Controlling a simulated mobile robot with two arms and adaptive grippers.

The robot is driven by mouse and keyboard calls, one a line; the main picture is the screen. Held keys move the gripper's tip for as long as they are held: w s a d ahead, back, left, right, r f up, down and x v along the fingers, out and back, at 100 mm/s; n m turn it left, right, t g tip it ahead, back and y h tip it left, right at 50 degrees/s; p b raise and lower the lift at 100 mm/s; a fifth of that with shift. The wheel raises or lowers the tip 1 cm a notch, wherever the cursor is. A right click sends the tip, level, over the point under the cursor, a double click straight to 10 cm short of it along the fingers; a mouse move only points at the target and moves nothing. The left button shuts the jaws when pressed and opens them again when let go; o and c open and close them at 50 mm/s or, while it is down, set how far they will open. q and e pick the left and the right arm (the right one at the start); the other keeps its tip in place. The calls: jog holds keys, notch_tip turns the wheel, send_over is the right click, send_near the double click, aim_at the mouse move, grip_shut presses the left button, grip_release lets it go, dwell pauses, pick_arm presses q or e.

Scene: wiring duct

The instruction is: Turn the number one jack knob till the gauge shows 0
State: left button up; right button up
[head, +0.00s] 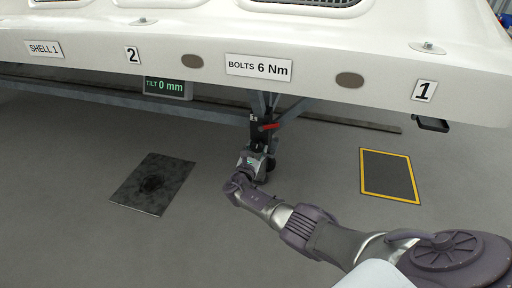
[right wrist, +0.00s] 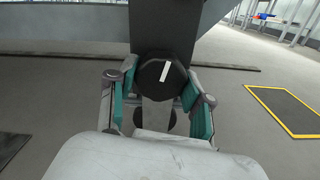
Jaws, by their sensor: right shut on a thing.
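The gauge (head: 166,87) hangs under the white shell and reads "TILT 0 mm" in green. In the right wrist view the black round knob (right wrist: 153,79) is between the two fingers of my right gripper (right wrist: 163,82). Its white mark points up, tilted slightly to the right. The right gripper is shut on the knob; in the head view the gripper (head: 258,158) is at the dark jack post (head: 259,133) under the shell and hides much of the knob. No number shows on the knob itself. My left gripper is not in view.
The white shell (head: 330,35) overhangs the work, with labels 2 (head: 132,55) and 1 (head: 424,91). A dark floor plate (head: 153,185) lies left, a yellow-edged plate (head: 389,176) right.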

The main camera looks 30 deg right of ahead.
jog(key=shift+n, duration=1.1)
jog(key=o, duration=1.2)
jog(key=shift+c, duration=0.2)
jog(key=v, duration=1.2)
jog(key=shift+p, duration=0.3)
